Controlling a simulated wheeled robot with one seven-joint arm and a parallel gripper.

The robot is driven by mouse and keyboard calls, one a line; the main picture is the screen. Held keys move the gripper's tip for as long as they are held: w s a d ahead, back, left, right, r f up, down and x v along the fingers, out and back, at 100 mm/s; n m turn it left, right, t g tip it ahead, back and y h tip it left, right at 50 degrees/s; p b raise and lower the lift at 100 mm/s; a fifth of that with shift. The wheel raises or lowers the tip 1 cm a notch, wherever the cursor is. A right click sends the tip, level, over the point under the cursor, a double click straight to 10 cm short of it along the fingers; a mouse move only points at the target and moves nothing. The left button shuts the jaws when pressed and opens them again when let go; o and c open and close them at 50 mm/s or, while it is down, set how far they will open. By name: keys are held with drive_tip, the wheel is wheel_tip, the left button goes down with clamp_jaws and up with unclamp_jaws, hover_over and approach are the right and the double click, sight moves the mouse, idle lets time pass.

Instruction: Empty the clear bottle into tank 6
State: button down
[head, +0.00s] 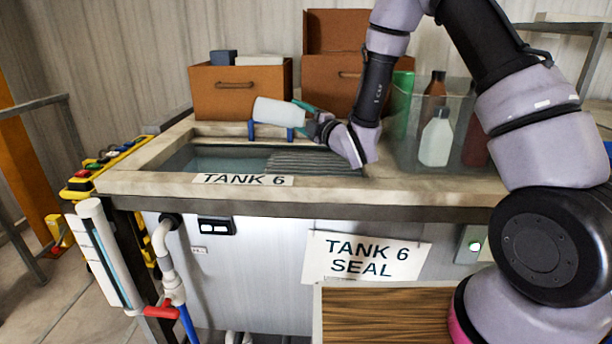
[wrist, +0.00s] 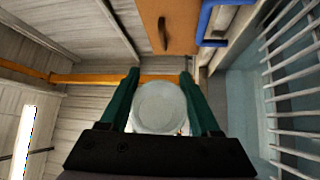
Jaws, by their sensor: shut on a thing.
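My gripper (head: 312,118) is shut on a pale, translucent bottle (head: 275,112). In the wrist view the round end of the bottle (wrist: 160,106) shows between the green fingers of my gripper (wrist: 163,90). No stream of liquid can be seen, and I cannot tell how full the bottle is. The tank 6 label (head: 243,180) is on the front rim. Water shows in the tank, with a grey slatted rack on its right side.
Brown boxes (head: 240,92) stand behind the tank, near a blue bracket (head: 270,132). A clear bin (head: 400,160) at right holds a white bottle (head: 436,140) and darker bottles. A yellow button panel (head: 80,184) and a sight tube (head: 105,250) are at left.

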drive_tip(key=shift+s+a+f, duration=0.1)
drive_tip(key=shift+f, duration=0.15)
drive_tip(key=a+f+n+g+h+b, duration=0.4)
drive_tip(key=a+n+h+b, duration=0.3)
drive_tip(key=h, duration=0.6)
drive_tip(key=shift+w+a+n+g+h, duration=0.3)
drive_tip(key=shift+a+n+g, duration=0.6)
drive_tip(key=shift+n, duration=1)
